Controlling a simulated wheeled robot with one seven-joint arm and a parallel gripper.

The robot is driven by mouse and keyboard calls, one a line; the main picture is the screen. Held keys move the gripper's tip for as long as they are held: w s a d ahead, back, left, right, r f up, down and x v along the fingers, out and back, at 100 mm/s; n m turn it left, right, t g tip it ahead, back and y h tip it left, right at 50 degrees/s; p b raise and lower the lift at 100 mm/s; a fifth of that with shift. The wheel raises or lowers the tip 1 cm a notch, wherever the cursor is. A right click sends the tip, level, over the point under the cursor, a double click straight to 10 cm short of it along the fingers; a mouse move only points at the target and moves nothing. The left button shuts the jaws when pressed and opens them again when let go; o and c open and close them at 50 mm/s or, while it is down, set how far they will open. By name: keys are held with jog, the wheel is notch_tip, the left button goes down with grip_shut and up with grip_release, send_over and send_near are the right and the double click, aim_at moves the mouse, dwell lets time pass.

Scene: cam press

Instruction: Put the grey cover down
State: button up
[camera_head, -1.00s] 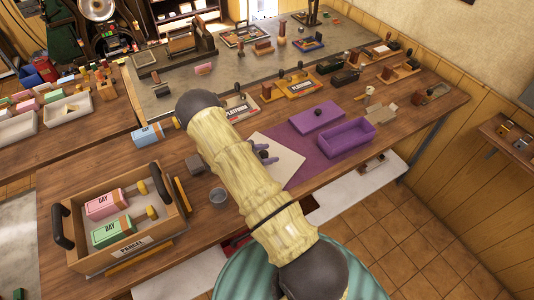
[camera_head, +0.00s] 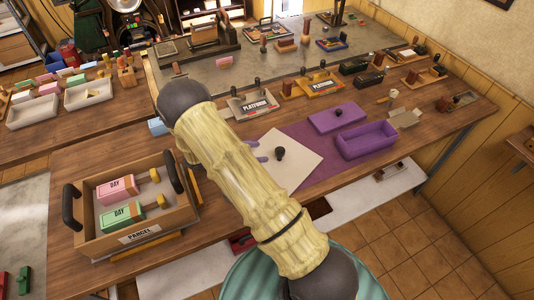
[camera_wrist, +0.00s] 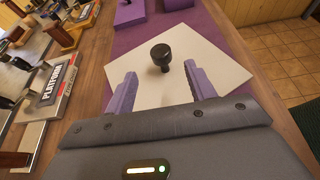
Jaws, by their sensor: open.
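The grey cover is a flat, pale square plate with a black knob; it lies on the bench in the head view (camera_head: 305,163), turned at an angle and partly over the purple mat (camera_head: 312,182). In the wrist view the cover (camera_wrist: 205,62) shows its upright black knob (camera_wrist: 160,54). My gripper (camera_wrist: 158,74) is open, its two purple fingers apart, with the knob just beyond and between their tips, touching neither. In the head view the gripper (camera_head: 258,155) is mostly hidden behind my arm, left of the knob.
A purple lid (camera_head: 336,118) and an open purple box (camera_head: 366,140) stand on the mat behind and right of the cover. A wooden crate marked PARCEL (camera_head: 142,238) holds pink and green stamps at left. PLATFORM stamps (camera_head: 255,103) stand behind the cover.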

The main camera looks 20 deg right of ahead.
jog(key=shift+a+r, duration=0.15)
jog(key=shift+a, duration=0.15)
dwell(0.4)
jog(key=shift+s+d+r, duration=0.1)
jog(key=shift+s+r, duration=0.15)
jog(key=s+a+r+m+t+y, duration=0.1)
jog(key=s+a+r+m+y, duration=0.1)
jog(key=s+r+m+y, duration=0.4)
jog(key=s+a+r+m+t+y, duration=0.1)
jog(key=s+a+r+m+y, duration=0.2)
jog(key=s+r+m+y, duration=0.4)
jog(key=s+r+m, duration=0.3)
jog(key=s+m, duration=0.1)
jog(key=m, duration=0.1)
jog(key=shift+a+r, duration=0.15)
jog(key=shift+r, duration=0.15)
